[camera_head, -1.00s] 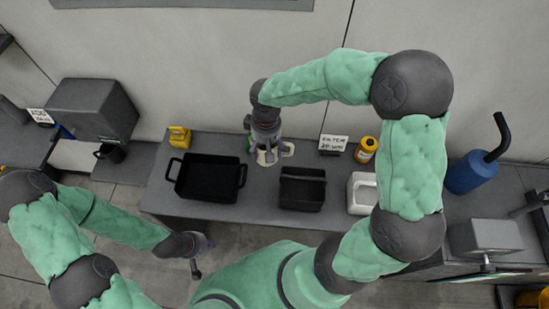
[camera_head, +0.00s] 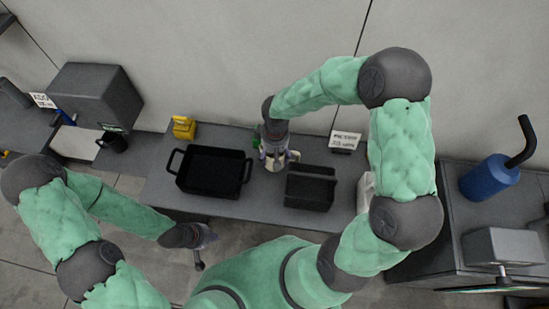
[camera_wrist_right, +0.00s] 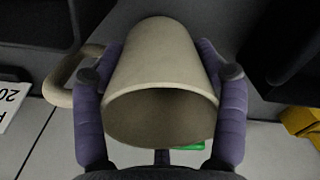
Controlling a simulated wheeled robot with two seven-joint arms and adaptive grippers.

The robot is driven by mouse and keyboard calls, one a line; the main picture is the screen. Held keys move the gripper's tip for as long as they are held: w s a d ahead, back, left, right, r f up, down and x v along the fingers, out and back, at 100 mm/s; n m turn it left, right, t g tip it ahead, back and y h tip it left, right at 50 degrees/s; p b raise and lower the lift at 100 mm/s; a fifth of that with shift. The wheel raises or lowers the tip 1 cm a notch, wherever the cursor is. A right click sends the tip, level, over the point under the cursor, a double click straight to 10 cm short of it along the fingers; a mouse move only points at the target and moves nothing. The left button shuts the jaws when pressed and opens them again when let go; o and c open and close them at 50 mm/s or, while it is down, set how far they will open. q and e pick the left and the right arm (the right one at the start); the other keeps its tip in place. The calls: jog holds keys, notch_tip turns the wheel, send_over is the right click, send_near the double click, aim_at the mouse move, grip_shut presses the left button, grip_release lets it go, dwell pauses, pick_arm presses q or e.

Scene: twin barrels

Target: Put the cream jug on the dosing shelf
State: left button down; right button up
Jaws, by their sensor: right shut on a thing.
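The cream jug (camera_wrist_right: 160,80) fills the middle of the right wrist view, its handle to the left and its dark open mouth towards the camera. Both purple fingers of my right gripper (camera_wrist_right: 160,105) are shut around its sides. In the head view my right gripper (camera_head: 274,150) is over the middle of the grey bench, with part of the jug (camera_head: 293,156) showing beside it. Whether the jug touches the bench is unclear. My left gripper (camera_head: 203,252) hangs in front of the bench, away from the jug; its finger opening is not clear. I cannot identify the dosing shelf for certain.
A black two-handled tray (camera_head: 213,190) is left of the jug and a black bin (camera_head: 310,190) right of it. A yellow object (camera_head: 183,127) and a sign (camera_head: 345,142) stand behind. At left are a grey box (camera_head: 95,95), dark mug (camera_head: 115,141) and another sign (camera_head: 43,100).

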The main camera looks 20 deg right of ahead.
notch_tip(320, 180, down, 2)
jog(key=shift+f, duration=0.1)
jog(key=o, duration=1.2)
jog(key=shift+o, duration=0.2)
